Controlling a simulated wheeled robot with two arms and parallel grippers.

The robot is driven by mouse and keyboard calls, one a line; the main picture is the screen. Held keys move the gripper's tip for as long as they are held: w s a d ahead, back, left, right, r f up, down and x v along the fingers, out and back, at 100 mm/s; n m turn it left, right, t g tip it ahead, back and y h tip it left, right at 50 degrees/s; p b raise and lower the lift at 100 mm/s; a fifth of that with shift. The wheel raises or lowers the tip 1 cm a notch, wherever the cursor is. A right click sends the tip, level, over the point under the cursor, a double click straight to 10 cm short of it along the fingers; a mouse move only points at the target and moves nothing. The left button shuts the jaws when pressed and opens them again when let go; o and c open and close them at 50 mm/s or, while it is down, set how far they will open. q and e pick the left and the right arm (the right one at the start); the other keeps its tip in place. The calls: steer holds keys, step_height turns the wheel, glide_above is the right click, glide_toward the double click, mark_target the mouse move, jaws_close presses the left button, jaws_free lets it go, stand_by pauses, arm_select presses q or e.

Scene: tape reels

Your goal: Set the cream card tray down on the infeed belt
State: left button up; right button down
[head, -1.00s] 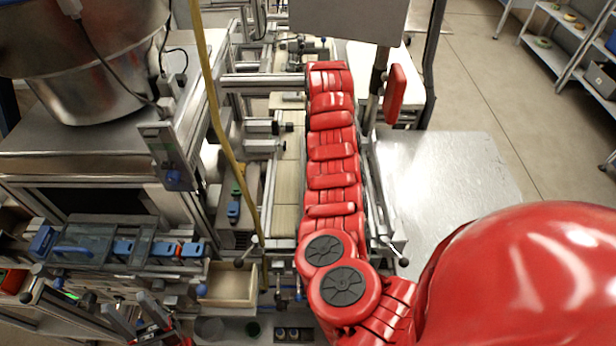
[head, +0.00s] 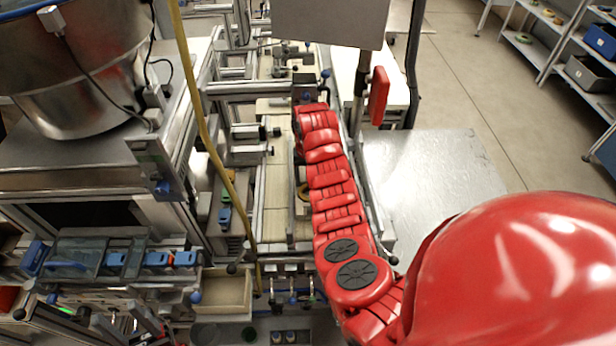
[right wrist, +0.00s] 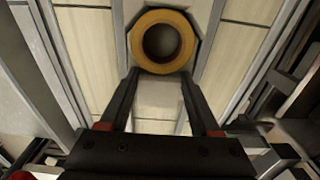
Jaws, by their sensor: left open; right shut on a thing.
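My right gripper (right wrist: 160,75) is shut on the cream card tray (right wrist: 159,92); the fingers reach up to the pale piece below a tan tape reel. The reel (right wrist: 162,42) appears to sit in the tray, with a dark hole in its middle. In the head view the reel (head: 303,192) shows partly, left of my red right arm, which hides the right gripper and most of the tray. Pale slats of the infeed belt (head: 274,200) run along the lane beside it. Whether the tray touches the belt I cannot tell.
Metal rails (right wrist: 50,60) flank the lane. A bare metal table (head: 430,180) lies right of my arm. A yellow hose (head: 202,110) hangs left of the lane. A steel bowl feeder (head: 80,80) stands at the left, and an open wooden box (head: 226,290) is lower down.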

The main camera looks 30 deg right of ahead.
steer(key=shift+f, duration=0.1)
steer(key=c, duration=0.5)
jaws_free()
steer(key=shift+f, duration=0.1)
steer(key=shift+c, duration=0.2)
steer(key=o, duration=0.4)
steer(key=shift+o, duration=0.2)
